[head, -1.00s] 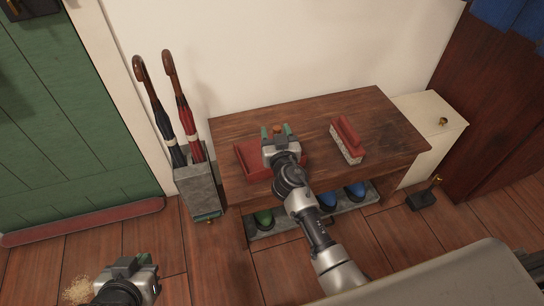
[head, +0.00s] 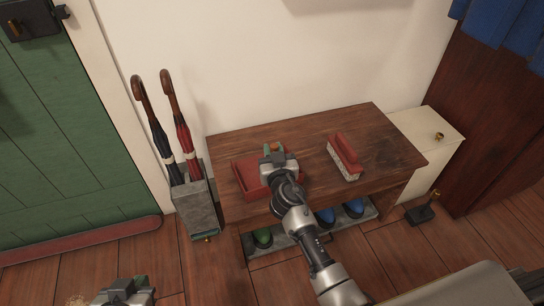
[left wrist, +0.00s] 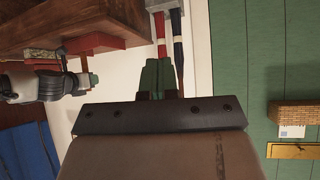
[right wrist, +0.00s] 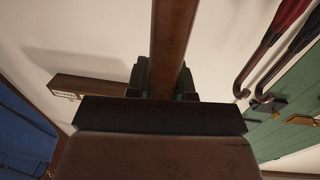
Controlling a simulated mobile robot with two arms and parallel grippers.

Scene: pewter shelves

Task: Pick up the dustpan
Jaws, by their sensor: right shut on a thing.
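The red dustpan (head: 250,176) lies on the wooden bench, left of its middle. It also shows in the left wrist view (left wrist: 96,43). My right gripper (head: 274,149) is over the dustpan and shut on its brown handle. The handle (right wrist: 173,40) runs between the fingers in the right wrist view. My right gripper and wrist hide part of the pan in the head view. My left gripper (head: 139,282) is low at the left, away from the bench. Its green fingertips (left wrist: 157,78) are together with nothing visible between them.
A red-backed brush (head: 344,157) lies on the bench (head: 310,130) to the right. A grey stand (head: 197,210) with two umbrellas is at the bench's left. Shoes sit on the low shelf beneath. A cream cabinet (head: 425,136) is at the right.

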